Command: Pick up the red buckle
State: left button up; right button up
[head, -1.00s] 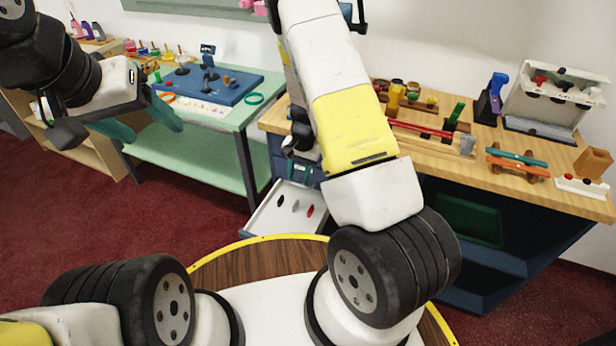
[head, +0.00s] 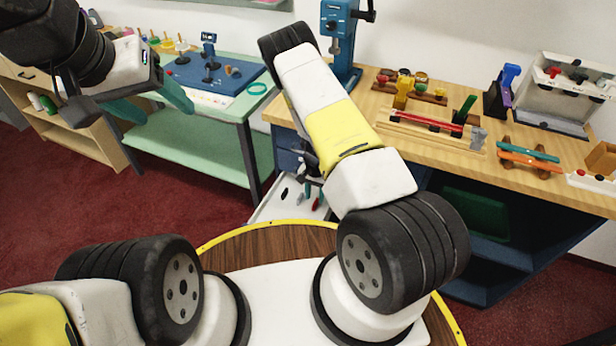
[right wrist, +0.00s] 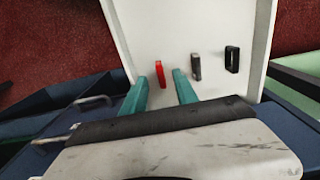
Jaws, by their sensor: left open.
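The red buckle (right wrist: 160,74) stands in an open white drawer (right wrist: 190,25), leftmost of three buckles in the right wrist view. My right gripper (right wrist: 162,80) is open, its teal fingers on either side of the red buckle's line. The buckle shows between the fingertips, and I cannot tell whether they touch it. In the head view the red buckle (head: 316,204) is small beside my right gripper, which is mostly hidden by my arm. My left gripper (head: 168,115) is open and empty in front of the green table.
The drawer (head: 264,210) juts out below the wooden counter (head: 470,150). A green table (head: 200,148) stands left of it.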

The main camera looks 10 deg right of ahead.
aim_at(315, 203)
notch_tip(315, 203, down, 4)
jog(key=shift+w+r, duration=0.1)
jog(key=shift+r, duration=0.05)
grip_shut()
jog(key=shift+r, duration=0.2)
